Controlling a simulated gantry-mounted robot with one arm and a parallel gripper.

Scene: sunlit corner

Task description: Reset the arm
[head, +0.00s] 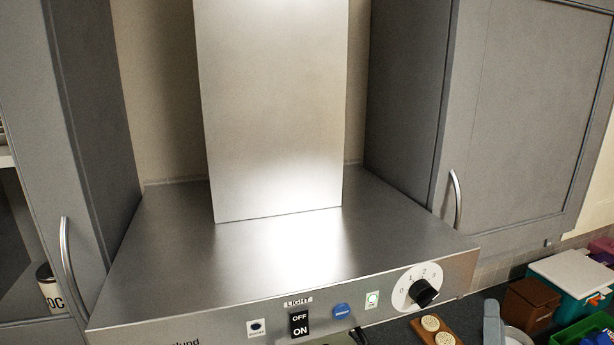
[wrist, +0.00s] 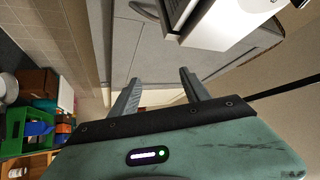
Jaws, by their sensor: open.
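My gripper (wrist: 159,76) shows in the wrist view with its two grey fingers apart and nothing between them. Behind the fingers is a grey cabinet front, seen at a slant. No object touches the fingers. In the head view I cannot clearly make out my gripper.
A steel range hood (head: 285,245) with a knob (head: 423,293) and switches fills the head view's middle. Grey cabinets flank it; the right one (head: 520,120) is shut. A mug (head: 49,287) sits left. Boxes, including a white-lidded one (head: 571,272), crowd the lower right. A green crate (wrist: 14,131) shows in the wrist view.

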